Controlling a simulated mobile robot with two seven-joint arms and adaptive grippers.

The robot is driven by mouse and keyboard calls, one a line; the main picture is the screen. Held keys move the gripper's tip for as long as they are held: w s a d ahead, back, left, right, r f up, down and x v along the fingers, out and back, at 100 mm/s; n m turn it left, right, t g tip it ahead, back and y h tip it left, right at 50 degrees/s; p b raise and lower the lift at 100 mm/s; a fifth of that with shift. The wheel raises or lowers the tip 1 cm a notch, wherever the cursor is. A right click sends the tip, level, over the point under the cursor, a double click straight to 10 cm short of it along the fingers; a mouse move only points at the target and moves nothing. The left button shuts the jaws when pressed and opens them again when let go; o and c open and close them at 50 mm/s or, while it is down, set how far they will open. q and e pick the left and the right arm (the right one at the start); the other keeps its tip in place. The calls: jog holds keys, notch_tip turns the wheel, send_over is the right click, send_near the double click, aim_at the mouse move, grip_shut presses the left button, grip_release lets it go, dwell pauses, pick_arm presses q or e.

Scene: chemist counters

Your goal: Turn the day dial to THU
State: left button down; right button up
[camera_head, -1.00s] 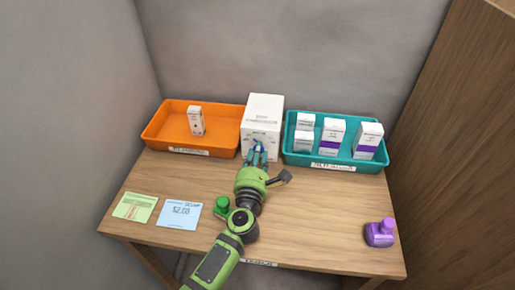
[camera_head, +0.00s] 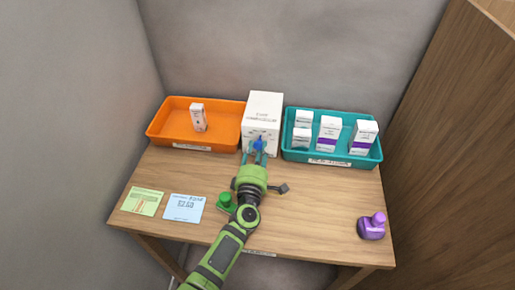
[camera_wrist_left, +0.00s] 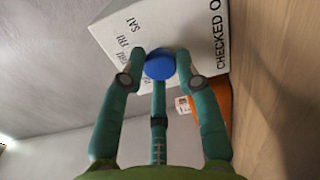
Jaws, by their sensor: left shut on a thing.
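The white box (camera_head: 264,108) stands at the back of the table between two trays, with a blue day dial (camera_head: 259,143) on its front face. The dial's pointer and the other day labels are hidden or too small to read, so I cannot tell which day is set.
An orange tray (camera_head: 160,134) with one small box is on the left, a teal tray (camera_head: 345,161) with several boxes on the right.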

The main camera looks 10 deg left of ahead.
pick_arm(q)
jog(key=shift+m, duration=0.7)
jog(key=c, duration=0.9)
grip_release()
